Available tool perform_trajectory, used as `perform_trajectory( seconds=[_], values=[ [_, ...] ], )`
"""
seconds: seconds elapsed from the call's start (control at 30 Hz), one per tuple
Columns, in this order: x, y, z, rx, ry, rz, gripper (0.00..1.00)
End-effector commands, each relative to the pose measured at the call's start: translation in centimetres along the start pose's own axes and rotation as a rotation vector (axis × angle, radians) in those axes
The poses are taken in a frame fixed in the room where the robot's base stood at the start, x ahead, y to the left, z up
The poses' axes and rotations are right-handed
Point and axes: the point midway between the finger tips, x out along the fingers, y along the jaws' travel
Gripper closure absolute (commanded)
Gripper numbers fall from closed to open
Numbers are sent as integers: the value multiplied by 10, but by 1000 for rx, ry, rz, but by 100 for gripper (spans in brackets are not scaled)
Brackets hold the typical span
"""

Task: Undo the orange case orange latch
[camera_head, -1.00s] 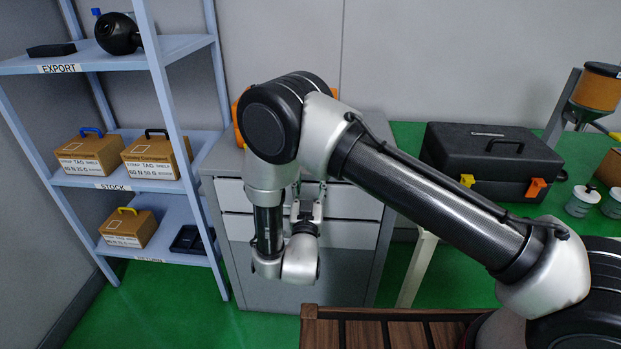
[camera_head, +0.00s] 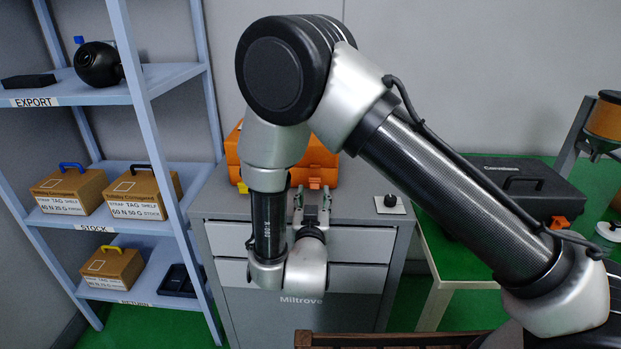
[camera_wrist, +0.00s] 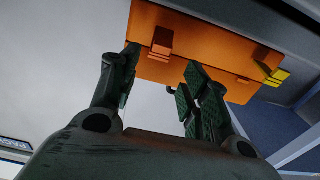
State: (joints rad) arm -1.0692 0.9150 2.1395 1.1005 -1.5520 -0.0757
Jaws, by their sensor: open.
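The orange case (camera_head: 318,155) sits on top of the grey cabinet, partly hidden behind my arm. Its orange latch (camera_head: 315,183) is on the near face, and a yellow latch (camera_head: 242,187) is further left. The wrist view shows the case (camera_wrist: 205,45) turned over, with the orange latch (camera_wrist: 161,42) between my fingers' directions and the yellow latch (camera_wrist: 272,74) at right. My gripper (camera_head: 313,198) is open and empty, pointing at the case in front of the orange latch. It also shows in the wrist view (camera_wrist: 160,72). I cannot tell whether a finger touches the case.
The grey cabinet (camera_head: 340,243) with drawers stands below my gripper. A black knob on a white plate (camera_head: 390,204) is on its top at right. A black case (camera_head: 525,185) with an orange latch lies on the green table at right. A blue shelf (camera_head: 160,85) with boxes stands left.

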Motion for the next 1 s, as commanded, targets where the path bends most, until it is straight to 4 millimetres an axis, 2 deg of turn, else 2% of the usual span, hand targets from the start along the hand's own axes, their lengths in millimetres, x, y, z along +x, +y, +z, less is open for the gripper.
perform_trajectory(
  seconds=[0.17, 0.4, 0.6, 0.9, 0.93, 1.0],
  values=[
    [11, 1, 6, -1, -23, 3, 54],
    [52, 2, 6, 0, -21, 4, 54],
    [74, 1, 7, -1, -21, 2, 54],
    [78, 0, 7, -2, -21, 1, 54],
    [78, 0, 7, -2, -21, 1, 55],
    [78, 0, 7, -2, -21, 1, 68]
  ],
)
